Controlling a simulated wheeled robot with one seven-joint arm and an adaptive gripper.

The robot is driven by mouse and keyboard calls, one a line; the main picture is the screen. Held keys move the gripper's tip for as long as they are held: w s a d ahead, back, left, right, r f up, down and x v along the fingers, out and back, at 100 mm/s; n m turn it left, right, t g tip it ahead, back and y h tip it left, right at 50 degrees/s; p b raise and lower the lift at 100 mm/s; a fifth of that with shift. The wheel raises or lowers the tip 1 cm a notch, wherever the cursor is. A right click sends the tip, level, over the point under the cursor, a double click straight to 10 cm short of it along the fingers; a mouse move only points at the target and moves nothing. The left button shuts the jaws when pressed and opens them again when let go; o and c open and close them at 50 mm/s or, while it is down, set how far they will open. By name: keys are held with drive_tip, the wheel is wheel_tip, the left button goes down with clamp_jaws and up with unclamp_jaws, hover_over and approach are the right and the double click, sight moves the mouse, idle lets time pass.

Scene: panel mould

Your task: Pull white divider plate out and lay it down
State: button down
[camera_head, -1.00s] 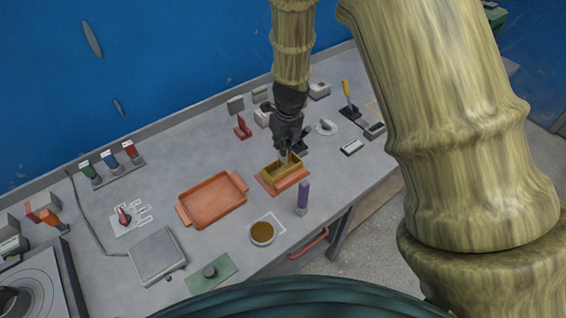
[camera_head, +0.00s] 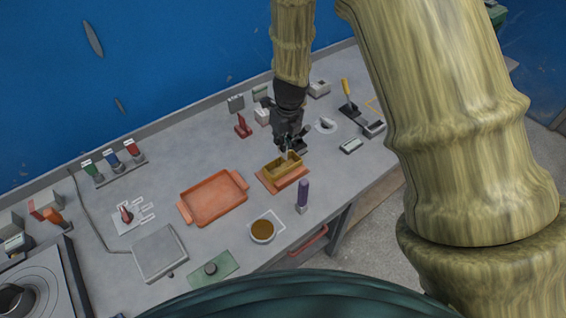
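The mould (camera_head: 281,168), a small yellow-brown open box, stands on an orange base (camera_head: 285,184) right of the middle of the bench. My gripper (camera_head: 286,152) points down at the mould's far side, with its fingertips at or just above the rim. A small pale piece, which may be the white divider plate, shows at the fingertips. It is too small to tell whether the fingers are closed on it or whether it is still between the mould walls. My gripper hides part of the mould's far side.
An orange tray (camera_head: 213,198) lies left of the mould, with a bowl of brown stuff (camera_head: 262,231) in front. A purple-handled tool (camera_head: 302,195) stands close at the mould's front right. Small boxes and a red stand (camera_head: 243,127) are behind. Bare bench lies behind the tray.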

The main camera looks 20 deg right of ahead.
drive_tip(key=shift+r+p, duration=1.9)
